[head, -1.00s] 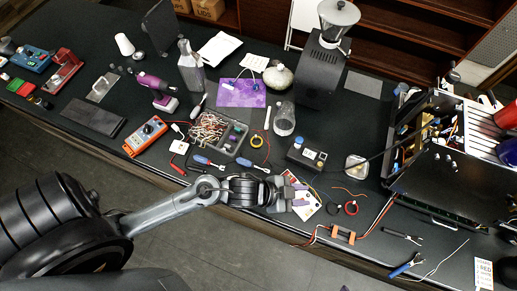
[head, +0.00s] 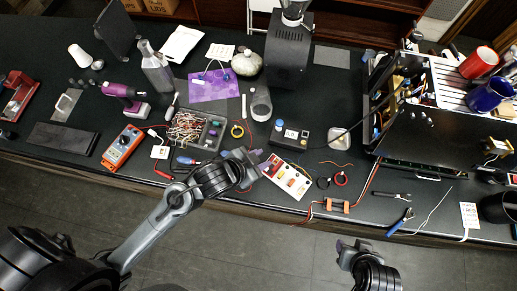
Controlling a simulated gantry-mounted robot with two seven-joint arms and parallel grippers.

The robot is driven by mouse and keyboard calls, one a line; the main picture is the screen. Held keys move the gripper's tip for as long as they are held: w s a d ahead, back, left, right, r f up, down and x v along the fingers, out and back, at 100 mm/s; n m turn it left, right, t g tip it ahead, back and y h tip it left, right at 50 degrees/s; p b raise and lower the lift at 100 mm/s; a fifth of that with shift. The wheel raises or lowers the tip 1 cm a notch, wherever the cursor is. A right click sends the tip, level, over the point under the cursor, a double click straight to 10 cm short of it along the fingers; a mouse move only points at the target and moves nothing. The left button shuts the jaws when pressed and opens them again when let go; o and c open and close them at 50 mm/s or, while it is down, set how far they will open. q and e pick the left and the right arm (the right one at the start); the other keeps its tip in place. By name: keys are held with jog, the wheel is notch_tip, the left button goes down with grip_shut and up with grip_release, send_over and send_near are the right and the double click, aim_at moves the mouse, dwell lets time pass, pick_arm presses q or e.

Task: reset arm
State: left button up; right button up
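My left gripper (head: 258,168) is over the front part of the workbench, beside a white card with coloured patches (head: 290,178). Its fingertips look apart, with nothing seen between them. My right gripper (head: 350,247) is at the lower right, in front of the bench edge and over the floor. Its fingers look apart and empty. The opened brewer (head: 425,140) stands on the right of the bench, with its inner parts and wires showing.
A red mug (head: 478,63) and blue mug (head: 489,95) sit on the brewer. The floor in front is clear.

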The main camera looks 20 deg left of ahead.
pick_arm(q)
jog(key=s+a+n+g+y+p, duration=0.2)
jog(key=s+a+n+g+y, duration=0.1)
jog(key=s+a, duration=0.7)
jog(key=shift+s+a+f+n+g+p, duration=0.2)
jog(key=shift+s+f+n+g+p, duration=0.2)
jog(key=shift+n+g, duration=0.4)
